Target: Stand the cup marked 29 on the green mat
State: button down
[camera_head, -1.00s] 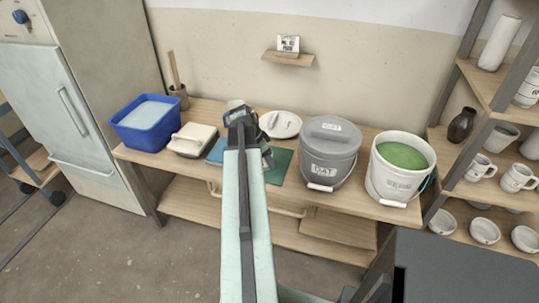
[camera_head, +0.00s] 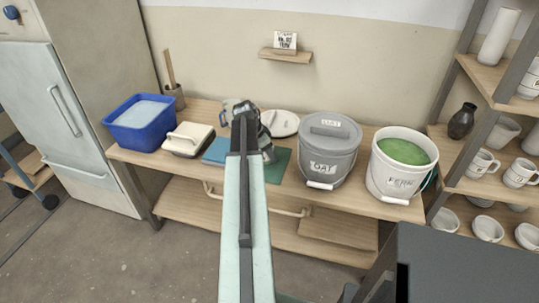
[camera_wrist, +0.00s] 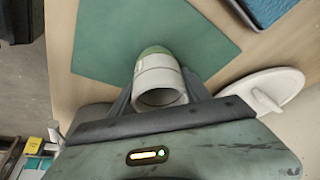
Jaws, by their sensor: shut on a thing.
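My gripper (camera_wrist: 160,88) is shut on a pale cup (camera_wrist: 158,76) in the wrist view, one finger on each side. The cup's open mouth faces the wrist camera, and its far end looks green. No number shows on it. The green mat (camera_wrist: 110,35) lies beyond the cup; I cannot tell whether the cup touches it. In the head view the green mat (camera_head: 279,168) lies on the bench, partly behind my arm. My gripper (camera_head: 262,140) is over that area there, and the cup cannot be made out clearly.
A blue mat (camera_head: 216,151) lies beside the green one. A white lid (camera_head: 284,124) lies behind. The grey OAT bucket (camera_head: 329,160) and white FERN bucket (camera_head: 397,172) stand right. A lidded dish (camera_head: 188,147) and blue tub (camera_head: 144,130) stand left. Shelves (camera_head: 470,200) of cups are far right.

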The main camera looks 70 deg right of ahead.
jog(key=shift+f, duration=0.15)
jog(key=c, duration=0.5)
grip_release()
jog(key=shift+s, duration=0.1)
jog(key=shift+r+p, duration=0.35)
jog(key=shift+r, duration=0.15)
jog(key=p+v, duration=1)
jog(key=v, duration=0.1)
jog(key=shift+r, duration=0.15)
jog(key=shift+w, duration=0.25)
